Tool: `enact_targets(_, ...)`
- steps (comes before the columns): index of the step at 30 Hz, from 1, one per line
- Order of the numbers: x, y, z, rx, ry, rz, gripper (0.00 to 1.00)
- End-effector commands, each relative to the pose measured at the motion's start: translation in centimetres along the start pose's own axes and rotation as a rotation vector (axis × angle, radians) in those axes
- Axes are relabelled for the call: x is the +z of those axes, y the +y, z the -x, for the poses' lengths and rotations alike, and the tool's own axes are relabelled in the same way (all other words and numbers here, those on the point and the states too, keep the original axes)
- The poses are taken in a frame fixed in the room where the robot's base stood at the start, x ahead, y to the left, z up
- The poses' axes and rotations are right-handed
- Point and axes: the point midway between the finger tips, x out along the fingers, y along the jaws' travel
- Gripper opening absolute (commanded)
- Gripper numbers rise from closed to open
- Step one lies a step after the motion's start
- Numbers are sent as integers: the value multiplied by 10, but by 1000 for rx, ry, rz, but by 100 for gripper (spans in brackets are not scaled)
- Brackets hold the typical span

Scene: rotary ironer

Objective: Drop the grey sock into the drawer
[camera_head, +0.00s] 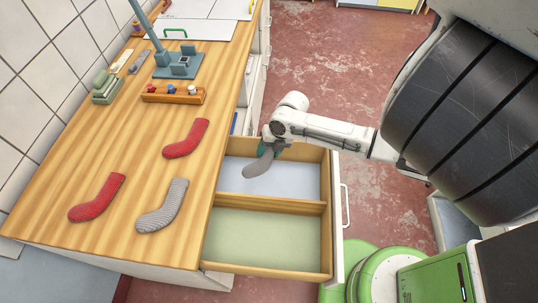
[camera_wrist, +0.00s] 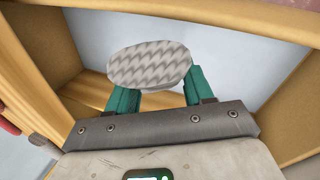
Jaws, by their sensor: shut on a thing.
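The grey sock (camera_head: 259,165) is held in my gripper (camera_head: 279,149), with its dark grey toe hanging down. In the wrist view the sock (camera_wrist: 150,65) shows a zigzag knit and sits between the green fingers. The open drawer (camera_head: 330,230) has two compartments split by a wooden divider (camera_head: 272,203). The far compartment has a pale blue-grey floor (camera_head: 298,182), the near one a green floor (camera_head: 265,240). The sock is over the far compartment. Both floors show no items. The height of the sock above the floor is hard to tell.
On the wooden counter (camera_head: 130,165) left of the drawer lie two red socks (camera_head: 187,139) (camera_head: 97,198) and a lighter striped grey sock (camera_head: 163,206). A small tray (camera_head: 173,96) and a blue-grey stand (camera_head: 180,68) are farther back. The drawer handle (camera_head: 346,205) sticks out right.

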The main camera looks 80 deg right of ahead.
Motion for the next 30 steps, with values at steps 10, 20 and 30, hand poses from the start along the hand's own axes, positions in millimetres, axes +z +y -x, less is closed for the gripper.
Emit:
enact_targets(10, 0, 24, 73, 0, -1, 3, 19)
enact_targets(20, 0, 32, 98, -2, 1, 0, 19)
enact_targets(30, 0, 33, 98, 0, 1, 0, 19)
